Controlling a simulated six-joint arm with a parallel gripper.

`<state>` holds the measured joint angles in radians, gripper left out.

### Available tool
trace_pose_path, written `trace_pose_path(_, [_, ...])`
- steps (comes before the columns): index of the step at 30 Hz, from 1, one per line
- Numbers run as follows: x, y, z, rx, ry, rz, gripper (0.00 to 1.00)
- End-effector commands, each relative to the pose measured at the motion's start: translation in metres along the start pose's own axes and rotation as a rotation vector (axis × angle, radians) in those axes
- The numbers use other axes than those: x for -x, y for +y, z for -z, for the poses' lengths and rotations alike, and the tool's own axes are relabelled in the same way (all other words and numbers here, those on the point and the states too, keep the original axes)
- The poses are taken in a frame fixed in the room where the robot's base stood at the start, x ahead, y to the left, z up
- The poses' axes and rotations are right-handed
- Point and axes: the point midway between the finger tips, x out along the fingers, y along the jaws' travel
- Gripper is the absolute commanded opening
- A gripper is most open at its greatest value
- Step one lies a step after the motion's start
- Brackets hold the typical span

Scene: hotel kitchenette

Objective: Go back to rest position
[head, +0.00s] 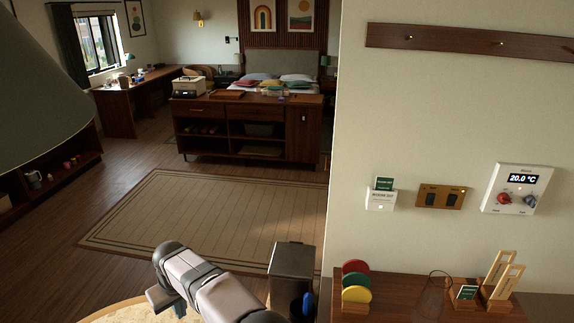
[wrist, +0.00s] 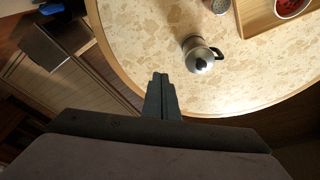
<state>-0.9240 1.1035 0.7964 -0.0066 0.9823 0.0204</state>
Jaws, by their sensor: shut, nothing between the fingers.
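My gripper (wrist: 160,92) shows in the wrist view with its two dark fingers together and nothing between them. It points over the edge of a round speckled table (wrist: 140,40). In the head view my arm reaches up from the bottom, and the fingers cannot be made out there. A small metal pot (wrist: 201,57) with a dark handle stands on the table to the right of the fingers, apart from them.
A wooden tray (wrist: 262,32) with a red-filled bowl (wrist: 290,6) lies at the table's top right in the wrist view. In the head view a wooden shelf (head: 400,302) holds coloured discs (head: 356,278). A lamp shade (head: 40,90) hangs at left. Open floor surrounds the rug (head: 215,215).

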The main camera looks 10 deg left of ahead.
Motion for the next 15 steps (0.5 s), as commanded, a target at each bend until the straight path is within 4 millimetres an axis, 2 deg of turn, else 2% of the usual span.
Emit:
trace_pose_path(1, [0.013,0.030,-0.008,-0.044,-0.009,-0.012,0.00])
trace_pose_path(6, [0.051,0.112,-0.052,-0.180,-0.047,-0.044,0.00])
trace_pose_path(11, [0.085,0.173,-0.113,-0.310,-0.084,-0.069,0.00])
trace_pose_path(15, [0.114,0.210,-0.178,-0.423,-0.116,-0.087,0.00])
